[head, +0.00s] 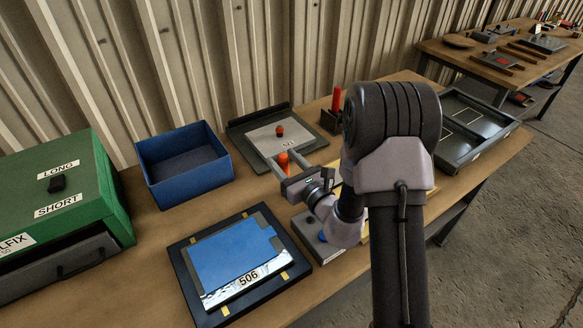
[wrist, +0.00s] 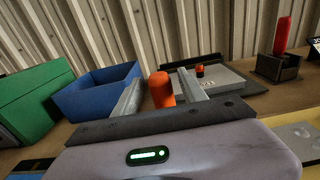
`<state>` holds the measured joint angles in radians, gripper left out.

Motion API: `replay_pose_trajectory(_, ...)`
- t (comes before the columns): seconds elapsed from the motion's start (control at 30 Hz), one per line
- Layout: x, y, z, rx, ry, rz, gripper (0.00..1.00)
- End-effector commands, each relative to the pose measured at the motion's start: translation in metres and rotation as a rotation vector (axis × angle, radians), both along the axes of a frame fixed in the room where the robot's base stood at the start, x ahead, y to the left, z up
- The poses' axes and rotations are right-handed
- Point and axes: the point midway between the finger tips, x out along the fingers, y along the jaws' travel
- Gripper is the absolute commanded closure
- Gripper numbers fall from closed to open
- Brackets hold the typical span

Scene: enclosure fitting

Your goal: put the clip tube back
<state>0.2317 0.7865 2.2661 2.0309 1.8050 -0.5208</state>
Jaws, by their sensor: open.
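My gripper (head: 282,157) is open, its two grey fingers pointing towards the back of the bench. In the wrist view an orange, round-topped cylinder (wrist: 162,90) stands between the spread fingers, with a gap to the left finger; its lower part is hidden by my gripper. It also shows in the head view (head: 284,161). A red upright tube (head: 336,98) stands in a small black holder (head: 330,122) behind my arm; both show in the wrist view at the right. I cannot tell for certain which of these is the clip tube.
A grey plate (head: 266,139) with a red knob lies behind my gripper. A blue bin (head: 186,178) and a green box (head: 62,205) marked LONG and SHORT stand left. A framed blue panel (head: 226,258) marked 506 lies in front. A black tray (head: 478,120) is at the right.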

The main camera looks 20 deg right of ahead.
Motion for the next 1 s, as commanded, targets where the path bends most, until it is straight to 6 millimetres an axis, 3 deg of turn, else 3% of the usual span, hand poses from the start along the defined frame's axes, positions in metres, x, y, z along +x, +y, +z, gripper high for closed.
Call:
replay_pose_trajectory(0.3, -0.078, -0.027, -0.001, 0.003, 0.005, -0.006, 0.51)
replay_pose_trajectory(0.5, -0.106, -0.033, 0.001, 0.001, 0.000, 0.004, 0.51)
replay_pose_trajectory(0.57, -0.109, -0.021, 0.012, -0.008, -0.017, 0.056, 0.51)
replay_pose_trajectory(0.67, -0.126, 0.041, 0.057, -0.073, -0.088, 0.316, 0.51)
replay_pose_trajectory(0.7, -0.146, 0.077, 0.080, -0.136, -0.125, 0.480, 0.51)
replay_pose_trajectory(0.77, -0.195, 0.130, 0.105, -0.293, -0.171, 0.769, 0.51)
replay_pose_trajectory(0.8, -0.236, 0.155, 0.110, -0.441, -0.193, 0.959, 0.51)
replay_pose_trajectory(0.83, -0.265, 0.165, 0.109, -0.572, -0.204, 1.085, 0.51)
replay_pose_trajectory(0.9, -0.320, 0.161, 0.096, -0.935, -0.219, 1.310, 0.51)
replay_pose_trajectory(1.0, -0.347, 0.115, 0.086, -1.488, -0.229, 1.417, 0.51)
